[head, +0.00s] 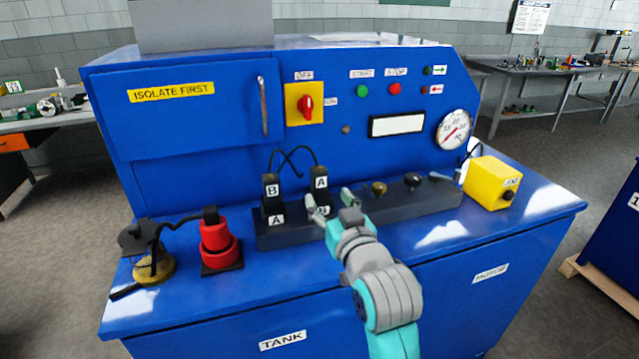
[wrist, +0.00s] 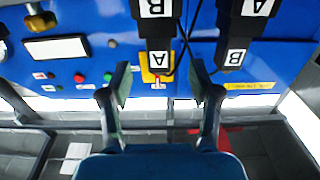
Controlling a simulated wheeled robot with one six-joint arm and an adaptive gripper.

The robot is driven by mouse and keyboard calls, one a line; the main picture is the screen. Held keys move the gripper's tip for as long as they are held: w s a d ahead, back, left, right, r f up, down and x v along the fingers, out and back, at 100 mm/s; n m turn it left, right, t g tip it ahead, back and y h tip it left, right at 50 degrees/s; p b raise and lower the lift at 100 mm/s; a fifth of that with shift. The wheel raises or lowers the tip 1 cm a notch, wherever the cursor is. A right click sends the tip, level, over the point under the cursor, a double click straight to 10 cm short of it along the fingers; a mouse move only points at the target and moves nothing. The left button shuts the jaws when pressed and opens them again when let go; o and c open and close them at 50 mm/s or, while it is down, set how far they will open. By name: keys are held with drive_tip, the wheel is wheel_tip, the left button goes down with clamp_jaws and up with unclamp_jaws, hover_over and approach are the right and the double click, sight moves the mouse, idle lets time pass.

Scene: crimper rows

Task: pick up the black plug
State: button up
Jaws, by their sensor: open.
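Two black plugs stand upright side by side in a dark socket strip (head: 390,207) on the blue bench. The left plug (head: 271,188) is labelled B and sits at the socket labelled A (head: 277,219). The right plug (head: 320,181) is labelled A, at the socket labelled B. Contact cannot be told.
A red plug (head: 216,238) with a black cord and a brass piece (head: 153,269) are at left. Levers and knobs (head: 412,181) line the strip at right, beside a yellow box (head: 493,183). The blue panel (head: 200,130) rises behind. The bench's front is clear.

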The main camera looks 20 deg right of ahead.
sight(321, 185)
drive_tip(key=shift+w+d+r, duration=0.1)
drive_tip(key=shift+w, duration=3.65)
clamp_jaws()
